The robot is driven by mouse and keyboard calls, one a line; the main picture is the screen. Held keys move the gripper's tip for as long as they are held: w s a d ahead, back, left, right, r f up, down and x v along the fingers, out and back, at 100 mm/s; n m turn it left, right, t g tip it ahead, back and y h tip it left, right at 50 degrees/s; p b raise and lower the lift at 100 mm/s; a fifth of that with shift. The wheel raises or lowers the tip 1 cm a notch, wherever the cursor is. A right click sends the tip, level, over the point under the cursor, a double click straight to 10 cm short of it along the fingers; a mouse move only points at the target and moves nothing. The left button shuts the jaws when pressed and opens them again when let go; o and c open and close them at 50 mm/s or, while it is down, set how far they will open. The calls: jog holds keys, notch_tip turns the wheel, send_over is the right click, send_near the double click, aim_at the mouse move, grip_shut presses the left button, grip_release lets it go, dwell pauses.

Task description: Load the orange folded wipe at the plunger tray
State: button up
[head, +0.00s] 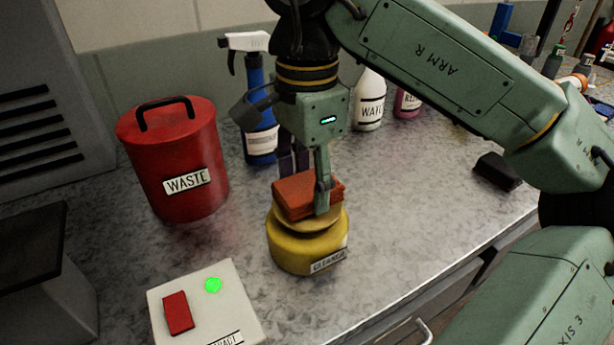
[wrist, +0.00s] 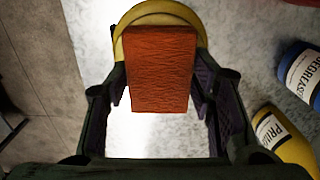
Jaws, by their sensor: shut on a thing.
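The orange folded wipe (head: 298,196) is between the fingers of my gripper (head: 305,190), at the top of the yellow plunger can labelled CLEANER (head: 300,248). Its tan round tray (head: 330,216) shows just under the wipe. I cannot tell whether the wipe touches the tray. In the wrist view the wipe (wrist: 160,68) lies between the two fingers (wrist: 163,95), over the can's round yellow top (wrist: 150,14). My gripper is shut on the wipe and points down.
A red WASTE bin (head: 175,160) stands to the left, and a blue spray bottle (head: 258,110) and a white bottle (head: 369,102) stand behind. A switch box (head: 225,285) with a green light is at front left. A dark block (head: 497,171) lies right; the counter between is clear.

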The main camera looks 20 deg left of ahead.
aim_at(307, 184)
jog(key=shift+f+b, duration=0.45)
jog(key=shift+f, duration=0.25)
dwell(0.4)
jog(key=shift+r, duration=0.15)
dwell(0.4)
notch_tip(307, 184, up, 7)
jog(key=p, duration=0.6)
dwell(0.5)
jog(key=shift+f+b, duration=0.6)
jog(key=shift+f, duration=0.15)
jog(key=shift+r, duration=0.1)
